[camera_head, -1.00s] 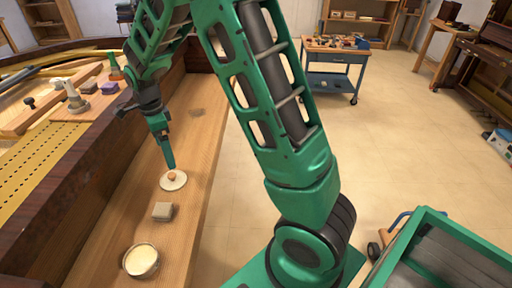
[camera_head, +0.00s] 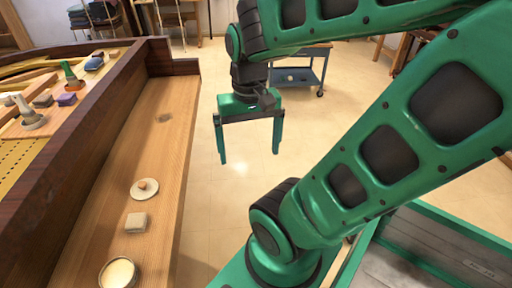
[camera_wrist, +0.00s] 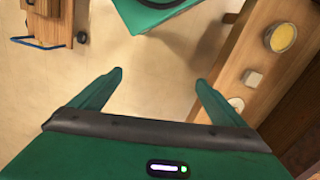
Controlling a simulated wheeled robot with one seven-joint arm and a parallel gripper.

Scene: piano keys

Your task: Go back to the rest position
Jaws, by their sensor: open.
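My gripper (camera_head: 249,158) is open, with its two green fingers pointing down and nothing between them. It hangs over the open floor, to the right of the wooden ledge (camera_head: 160,150) and apart from it. In the wrist view my gripper (camera_wrist: 160,80) shows both fingers spread, with bare floor between them. On the ledge are a white round dish (camera_head: 135,191) with a small brownish ball (camera_head: 142,185) on it, a beige block (camera_head: 136,222), and a bowl of pale yellow contents (camera_head: 118,272). The bowl also shows in the wrist view (camera_wrist: 283,38).
The dark piano rim (camera_head: 60,170) runs along the ledge's left side, with several small tools and blocks beyond it. A blue cart (camera_head: 300,74) stands behind my arm. A green-edged container (camera_head: 450,240) is at the lower right. The floor (camera_head: 225,185) beside the ledge is clear.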

